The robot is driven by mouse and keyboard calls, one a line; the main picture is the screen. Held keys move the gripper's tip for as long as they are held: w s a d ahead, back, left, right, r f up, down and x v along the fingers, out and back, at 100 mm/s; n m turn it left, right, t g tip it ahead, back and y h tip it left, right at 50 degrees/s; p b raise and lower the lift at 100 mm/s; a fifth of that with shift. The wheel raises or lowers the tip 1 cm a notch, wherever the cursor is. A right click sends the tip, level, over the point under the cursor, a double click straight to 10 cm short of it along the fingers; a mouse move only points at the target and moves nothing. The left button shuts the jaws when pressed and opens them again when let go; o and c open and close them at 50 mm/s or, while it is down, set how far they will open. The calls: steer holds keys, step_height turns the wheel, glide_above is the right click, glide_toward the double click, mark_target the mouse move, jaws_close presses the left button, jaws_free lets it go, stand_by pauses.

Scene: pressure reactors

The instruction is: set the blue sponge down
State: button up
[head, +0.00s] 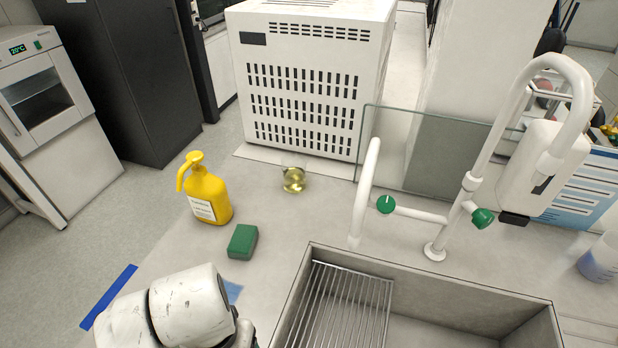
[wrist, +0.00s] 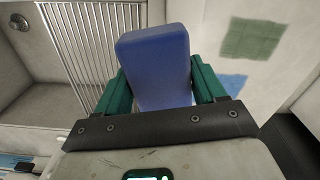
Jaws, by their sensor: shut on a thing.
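The blue sponge (wrist: 158,65) is held between the two green fingers of my gripper (wrist: 160,88) in the wrist view. It stands out past the fingertips, above the counter.
A green sponge (head: 243,242) and yellow pump bottle (head: 209,192) stand beyond my arm, with a small glass flask (head: 293,178) further back. A sink (head: 430,262) with a metal rack (head: 345,305) lies right, with white taps (head: 437,250) behind. Counter left of the sink is partly clear.

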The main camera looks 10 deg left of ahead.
steer(key=shift+m, duration=0.5)
steer(key=w+d+f, duration=0.4)
steer(key=d, duration=0.5)
steer(key=w+d+f+b, duration=0.1)
steer(key=w+d+f, duration=0.2)
steer(key=d, duration=0.6)
steer(key=w+d+f+b, duration=0.1)
steer(key=w+d+f, duration=0.3)
steer(key=d, duration=0.5)
steer(key=shift+w+f, duration=0.35)
steer(key=shift+w, duration=0.1)
steer(key=s+d+f+b, duration=0.1)
steer(key=d+f, duration=0.2)
steer(key=d, duration=0.6)
steer(key=shift+f, duration=0.35)
steer(key=shift+d, duration=0.1)
